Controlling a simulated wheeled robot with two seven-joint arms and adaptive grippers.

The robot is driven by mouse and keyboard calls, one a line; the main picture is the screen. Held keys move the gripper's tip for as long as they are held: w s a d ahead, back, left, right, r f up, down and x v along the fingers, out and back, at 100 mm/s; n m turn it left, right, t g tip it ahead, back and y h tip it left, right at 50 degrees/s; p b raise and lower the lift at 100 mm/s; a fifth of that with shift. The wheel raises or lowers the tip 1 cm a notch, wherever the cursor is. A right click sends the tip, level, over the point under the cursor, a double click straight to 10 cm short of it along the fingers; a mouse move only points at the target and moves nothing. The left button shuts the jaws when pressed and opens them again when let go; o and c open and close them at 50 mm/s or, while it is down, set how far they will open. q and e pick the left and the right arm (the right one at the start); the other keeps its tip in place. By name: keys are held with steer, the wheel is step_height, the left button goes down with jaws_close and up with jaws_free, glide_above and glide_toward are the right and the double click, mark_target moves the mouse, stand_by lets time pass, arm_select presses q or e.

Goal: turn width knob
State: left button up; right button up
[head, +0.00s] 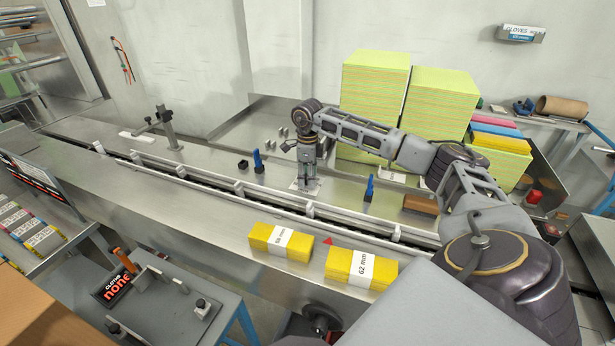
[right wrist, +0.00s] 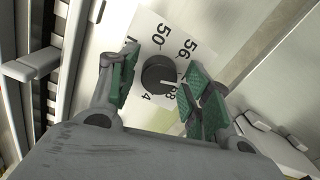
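The width knob (right wrist: 158,73) is a round black knob on a white dial plate (right wrist: 150,28) printed with 50, 56 and 68; other numbers are partly covered. A pale pointer line on its lower right side points toward the area by my right finger. My right gripper (right wrist: 160,88) is open, with one green-padded finger on each side of the knob and a visible gap at least on the left. In the head view, my right gripper (head: 307,184) points down over the dial plate (head: 303,188), hiding the knob. My left gripper is not in view.
Blue clamp levers (head: 258,160) (head: 369,188) stand either side of my right gripper. White guide rails (head: 240,188) run along the conveyor in front. Yellow stacks labelled 56 mm (head: 265,233) and 62 mm (head: 345,262) lie nearer. Tall yellow-green stacks (head: 372,90) stand behind my right arm.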

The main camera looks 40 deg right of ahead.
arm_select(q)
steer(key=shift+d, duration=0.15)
arm_select(e)
steer(key=shift+r, duration=0.85)
step_height(320, 180, up, 10)
steer(key=shift+r, duration=0.15)
stand_by(0.7)
arm_select(q)
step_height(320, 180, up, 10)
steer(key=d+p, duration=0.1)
steer(key=p, duration=0.9)
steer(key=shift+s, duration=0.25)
arm_select(e)
step_height(320, 180, up, 10)
